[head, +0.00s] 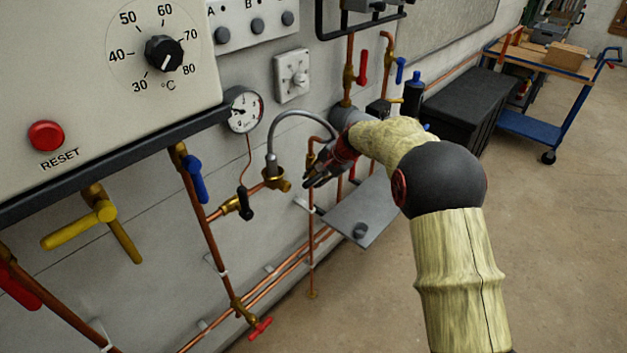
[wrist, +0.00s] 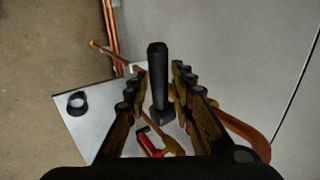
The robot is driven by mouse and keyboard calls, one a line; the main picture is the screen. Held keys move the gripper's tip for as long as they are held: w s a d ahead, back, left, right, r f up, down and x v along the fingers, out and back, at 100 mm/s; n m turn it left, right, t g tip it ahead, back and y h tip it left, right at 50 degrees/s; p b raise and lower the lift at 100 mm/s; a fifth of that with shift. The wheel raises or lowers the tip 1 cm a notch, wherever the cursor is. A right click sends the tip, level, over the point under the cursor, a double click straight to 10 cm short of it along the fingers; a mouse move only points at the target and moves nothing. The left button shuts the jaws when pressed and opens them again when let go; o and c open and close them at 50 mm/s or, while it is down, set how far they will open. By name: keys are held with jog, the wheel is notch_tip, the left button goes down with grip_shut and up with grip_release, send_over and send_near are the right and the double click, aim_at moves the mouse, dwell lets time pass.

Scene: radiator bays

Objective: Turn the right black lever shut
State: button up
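In the wrist view a black lever (wrist: 157,72) stands upright in the picture between the two fingers of my gripper (wrist: 160,78). The fingers are apart, with a gap visible on each side of the lever, so my gripper is open. In the head view my gripper (head: 316,175) is at the wall pipes, just right of the curved grey hose; my arm and gripper hide the lever there. Another black lever (head: 245,204) hangs on a brass valve below the gauge, to the left of my gripper.
A grey shelf plate (head: 365,212) juts out below my gripper, with a small dark ring (wrist: 77,103) on it. A red handle (wrist: 154,142) lies close below the lever in the wrist view. The grey hose (head: 287,117) and pressure gauge (head: 243,110) are left of my gripper.

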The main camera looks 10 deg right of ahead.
jog(key=v, duration=1)
jog(key=shift+s+r, duration=0.15)
jog(key=shift+r, duration=0.05)
jog(key=shift+d, duration=0.1)
jog(key=s+d+f+n+g, duration=0.1)
jog(key=s+f+n+g, duration=0.15)
jog(key=s+f, duration=0.4)
jog(key=s+r+n+t+h, duration=0.1)
jog(key=s+r, duration=0.3)
jog(key=s, duration=0.8)
jog(key=s+r+n+t+h, duration=0.1)
jog(key=s+r+n, duration=0.3)
jog(key=s, duration=0.9)
jog(key=s+r+n+t+h, duration=0.1)
jog(key=s+r, duration=0.4)
jog(key=s, duration=0.7)
jog(key=shift+s+r+n+h, duration=0.25)
jog(key=shift+n+h, duration=0.35)
jog(key=shift+n, duration=0.35)
